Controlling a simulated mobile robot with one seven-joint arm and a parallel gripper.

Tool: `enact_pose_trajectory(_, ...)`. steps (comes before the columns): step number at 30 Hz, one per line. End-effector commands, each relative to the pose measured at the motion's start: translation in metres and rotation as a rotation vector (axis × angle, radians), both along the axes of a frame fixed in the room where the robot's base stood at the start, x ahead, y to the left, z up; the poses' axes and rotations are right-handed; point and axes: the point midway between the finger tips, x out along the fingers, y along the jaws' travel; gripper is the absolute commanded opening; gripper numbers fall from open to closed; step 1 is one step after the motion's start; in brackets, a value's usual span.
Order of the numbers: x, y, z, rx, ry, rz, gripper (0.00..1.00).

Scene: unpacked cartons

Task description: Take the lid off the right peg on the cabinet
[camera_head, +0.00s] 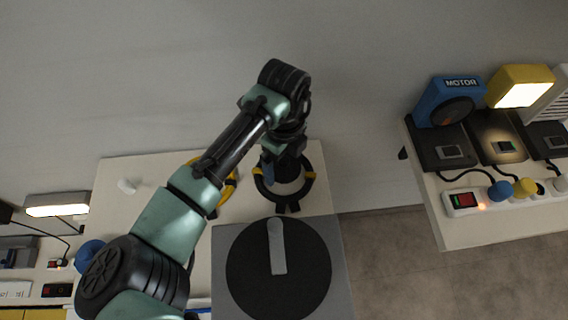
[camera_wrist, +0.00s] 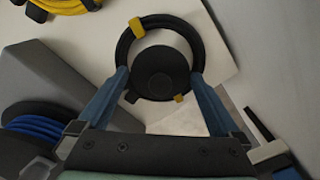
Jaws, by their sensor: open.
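A black round lid (camera_wrist: 160,74) with a smaller disc at its middle sits inside a black cable coil (camera_wrist: 203,52) with yellow ties in the wrist view. The peg beneath it is hidden. My gripper (camera_wrist: 160,78) is open, with one blue finger on each side of the lid; I cannot tell whether they touch it. In the head view the black coil (camera_head: 311,187) lies on the pale cabinet top (camera_head: 130,210), and my gripper (camera_head: 280,165) is over it, covering most of the lid.
A yellow coil (camera_head: 231,190) lies left of the black one, partly behind my arm. A grey block with a large black disc (camera_head: 305,270) and pale handle (camera_head: 277,250) is in front. A separate bench (camera_head: 450,225) with a blue motor box (camera_head: 440,100) stands at the right.

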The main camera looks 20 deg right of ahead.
Motion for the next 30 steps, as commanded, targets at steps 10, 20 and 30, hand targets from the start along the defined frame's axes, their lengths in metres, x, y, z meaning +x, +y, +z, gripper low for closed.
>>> enact_pose_trajectory(10, 0.000, 0.000, 0.000, -0.001, 0.001, 0.000, 0.53)
enact_pose_trajectory(20, 0.000, 0.000, 0.003, 0.000, 0.000, 0.000, 0.40)
enact_pose_trajectory(30, 0.001, 0.000, 0.062, -0.001, -0.003, 0.000, 0.40)
